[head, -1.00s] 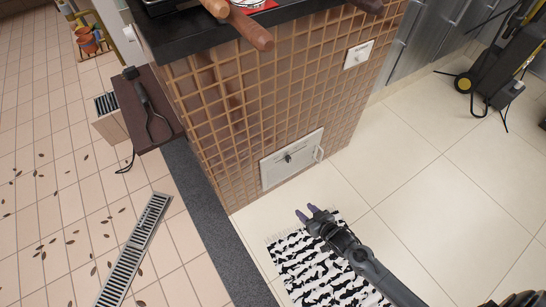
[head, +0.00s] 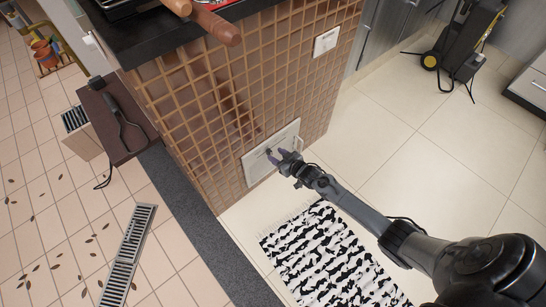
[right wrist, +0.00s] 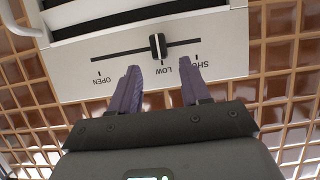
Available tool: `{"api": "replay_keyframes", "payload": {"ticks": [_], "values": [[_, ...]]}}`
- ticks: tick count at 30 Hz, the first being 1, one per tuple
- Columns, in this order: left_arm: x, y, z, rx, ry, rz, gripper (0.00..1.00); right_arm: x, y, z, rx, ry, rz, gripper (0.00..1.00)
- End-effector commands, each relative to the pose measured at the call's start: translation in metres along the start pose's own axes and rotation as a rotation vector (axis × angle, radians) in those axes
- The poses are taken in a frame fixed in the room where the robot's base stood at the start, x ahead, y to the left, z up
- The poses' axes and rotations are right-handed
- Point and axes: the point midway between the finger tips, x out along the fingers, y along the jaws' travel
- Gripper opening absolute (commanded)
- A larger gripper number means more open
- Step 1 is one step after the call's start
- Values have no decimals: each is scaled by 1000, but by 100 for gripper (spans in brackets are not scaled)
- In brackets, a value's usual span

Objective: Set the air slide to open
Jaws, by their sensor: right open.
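The air slide is a dark slot with a small upright knob (right wrist: 157,47) on a white panel (right wrist: 225,50), set low in the tiled wall; the panel also shows in the head view (head: 255,168). In the right wrist view the labels are upside down: OPEN at the left, LOW near the middle, and SHUT at the right, partly covered by a finger. The knob stands near the LOW mark. My right gripper (right wrist: 160,66) is open, its purple fingers either side of the knob's line, with the tips short of the knob in the picture. It also shows in the head view (head: 275,153).
A black-and-white rug (head: 325,255) lies on the floor below my right arm. A dark counter with wooden handles (head: 215,25) overhangs the tiled wall (head: 205,120). A side shelf (head: 115,125) holds a tool.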

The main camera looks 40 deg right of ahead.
Motion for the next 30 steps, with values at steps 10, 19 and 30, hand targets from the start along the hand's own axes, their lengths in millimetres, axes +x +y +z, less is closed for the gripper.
{"api": "replay_keyframes", "payload": {"ticks": [10, 19, 30], "values": [[23, 1, 7, 0, 0, 0, 43, 30, 0, 1, 0, 0, 0, 47], [23, 1, 7, 0, 1, 0, 43, 32, 0, 0, 0, -1, 0, 47], [22, 1, 7, 0, 2, 0, 43, 32, 0, 0, 0, -1, 0, 0]]}}
